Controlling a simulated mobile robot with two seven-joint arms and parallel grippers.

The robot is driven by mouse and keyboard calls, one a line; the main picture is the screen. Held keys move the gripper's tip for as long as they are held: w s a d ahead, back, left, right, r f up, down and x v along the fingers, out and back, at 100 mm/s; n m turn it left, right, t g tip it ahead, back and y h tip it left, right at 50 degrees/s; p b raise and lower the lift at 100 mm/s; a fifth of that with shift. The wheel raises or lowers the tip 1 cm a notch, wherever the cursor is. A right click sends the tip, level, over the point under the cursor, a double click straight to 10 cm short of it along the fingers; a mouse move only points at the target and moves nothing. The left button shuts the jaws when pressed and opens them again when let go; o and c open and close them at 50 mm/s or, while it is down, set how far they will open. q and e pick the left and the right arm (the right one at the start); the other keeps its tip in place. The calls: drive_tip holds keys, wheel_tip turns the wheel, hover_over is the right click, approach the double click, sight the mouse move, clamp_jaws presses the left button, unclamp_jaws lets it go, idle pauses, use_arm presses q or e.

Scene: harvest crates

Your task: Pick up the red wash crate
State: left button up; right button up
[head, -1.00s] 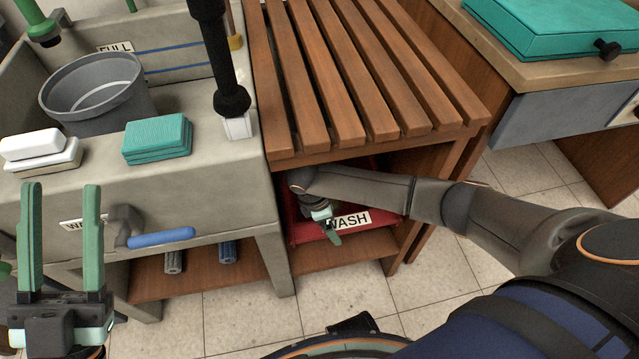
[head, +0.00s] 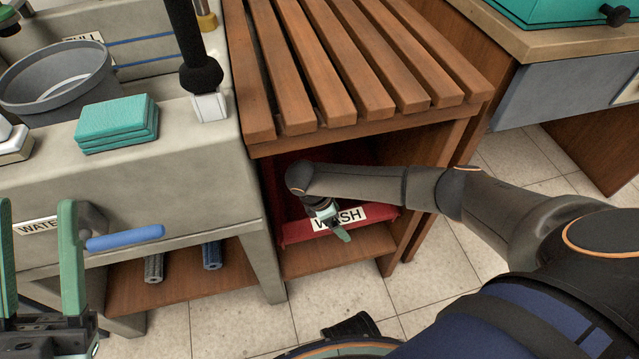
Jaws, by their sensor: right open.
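The red wash crate (head: 297,230) sits on the low shelf under the slatted wooden bench in the head view, with a white WASH label on its front wall. My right arm crosses in front of it and hides part of its inside. My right gripper (head: 337,224) is open at the crate's front wall, over the label; I cannot tell whether its fingers touch the wall. My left gripper (head: 38,255) is at the lower left, well away from the crate, its two green fingers raised and apart with nothing between them.
The slatted bench top (head: 350,75) lies close above the crate. The concrete sink (head: 190,180) stands to the left, with a grey bucket (head: 60,90), teal sponges (head: 117,125) and a blue-handled tap (head: 125,238). A wooden table (head: 560,45) is at the right. Tiled floor is open in front.

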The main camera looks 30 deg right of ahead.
drive_tip(key=shift+f, duration=0.2)
idle(0.6)
drive_tip(key=shift+c, duration=0.2)
clamp_jaws()
idle(0.5)
drive_tip(key=shift+r, duration=0.1)
